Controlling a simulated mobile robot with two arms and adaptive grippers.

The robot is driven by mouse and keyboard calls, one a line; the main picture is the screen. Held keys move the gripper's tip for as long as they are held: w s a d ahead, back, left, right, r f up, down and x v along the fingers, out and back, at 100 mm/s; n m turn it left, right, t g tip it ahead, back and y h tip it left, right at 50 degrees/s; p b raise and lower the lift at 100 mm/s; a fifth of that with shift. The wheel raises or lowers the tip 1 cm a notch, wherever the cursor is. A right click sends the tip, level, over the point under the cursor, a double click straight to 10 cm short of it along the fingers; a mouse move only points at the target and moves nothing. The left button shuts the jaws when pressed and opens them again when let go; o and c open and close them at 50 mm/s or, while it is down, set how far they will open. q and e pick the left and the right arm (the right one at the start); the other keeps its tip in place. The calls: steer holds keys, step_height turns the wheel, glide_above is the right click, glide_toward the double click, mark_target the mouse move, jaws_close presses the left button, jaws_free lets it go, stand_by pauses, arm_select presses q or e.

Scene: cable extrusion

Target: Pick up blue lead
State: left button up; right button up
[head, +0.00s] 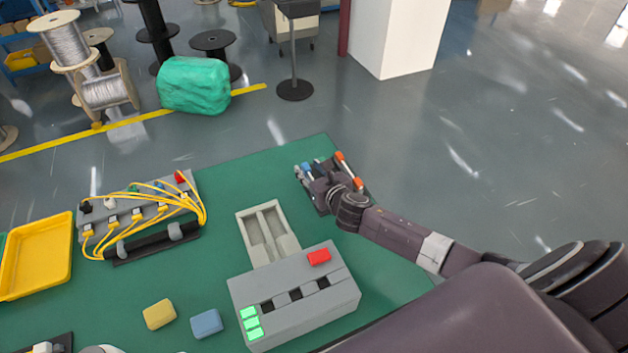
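A dark holder (322,208) lies near the far right edge of the green table. Several slim leads or probes with coloured ends show at it: a blue one (306,168), a dark one beside it, a pale one at the left and one with orange-red ends (346,166) at the right. My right gripper (322,187) is over the holder, close to the blue lead. The gripper's fingers are small and dark and blend with the holder, so I cannot tell whether they are open or touch the lead.
A grey box with green buttons and a red block (318,257) stands in front, with a grey tray (282,245) behind it. A yellow and a blue block (206,323) lie left. A panel with yellow cables (148,236) and a yellow tray (62,268) are farther left.

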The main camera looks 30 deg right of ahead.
steer(key=shift+x, duration=1.1)
steer(key=c, duration=0.3)
jaws_close()
arm_select(q)
steer(key=shift+w, duration=0.65)
arm_select(e)
steer(key=shift+r, duration=0.1)
